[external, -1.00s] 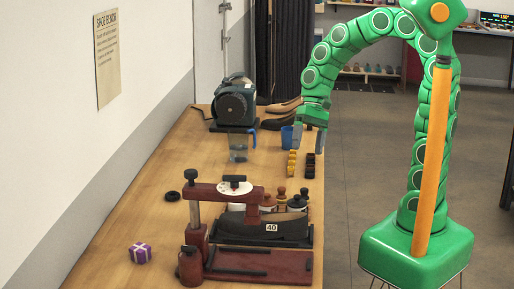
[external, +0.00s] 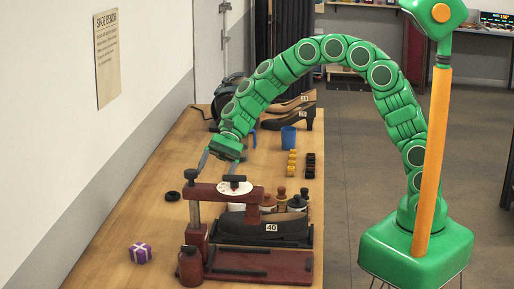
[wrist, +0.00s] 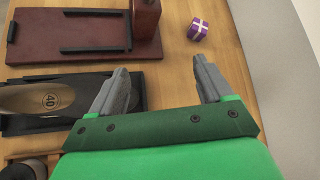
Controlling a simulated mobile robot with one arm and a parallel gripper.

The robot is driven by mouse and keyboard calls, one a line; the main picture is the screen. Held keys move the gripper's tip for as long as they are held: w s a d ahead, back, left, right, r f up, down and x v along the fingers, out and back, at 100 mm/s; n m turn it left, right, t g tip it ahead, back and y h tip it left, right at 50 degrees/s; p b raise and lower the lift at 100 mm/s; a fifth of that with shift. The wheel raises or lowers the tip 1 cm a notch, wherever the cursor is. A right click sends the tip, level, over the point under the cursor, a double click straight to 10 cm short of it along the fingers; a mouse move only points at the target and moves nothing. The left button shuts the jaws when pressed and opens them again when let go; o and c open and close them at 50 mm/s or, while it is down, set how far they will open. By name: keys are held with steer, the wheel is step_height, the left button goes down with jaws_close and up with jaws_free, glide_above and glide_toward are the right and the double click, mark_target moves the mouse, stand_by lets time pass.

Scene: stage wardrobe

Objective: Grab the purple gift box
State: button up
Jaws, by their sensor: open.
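The purple gift box (external: 140,252) with white ribbon sits on the wooden bench at the near left, close to the wall. It also shows in the wrist view (wrist: 198,31), beyond and slightly right of the space between my fingertips. My gripper (external: 219,163) is above the bench by the shoe stretcher's dial, well apart from the box. In the wrist view my gripper (wrist: 163,75) has its two grey fingers spread with nothing between them.
A black ring (external: 172,196) lies behind the box. Bare bench surrounds the box.

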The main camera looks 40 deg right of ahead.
steer(key=w+a+f+m+y, duration=0.15)
steer(key=a+f, duration=0.25)
steer(key=a, duration=0.5)
steer(key=m+y, duration=0.2)
steer(key=m, duration=0.3)
glide_toward(143, 245)
steer(key=shift+h, duration=0.25)
steer(key=x, duration=0.4)
steer(key=shift+w+a+r, duration=0.1)
steer(key=shift+w+a, duration=0.1)
steer(key=shift+a, duration=0.15)
steer(key=shift+x, duration=3.85)
steer(key=shift+s+d, duration=0.1)
steer(key=shift+s, duration=0.1)
steer(key=shift+c, duration=0.3)
steer(key=c, duration=1)
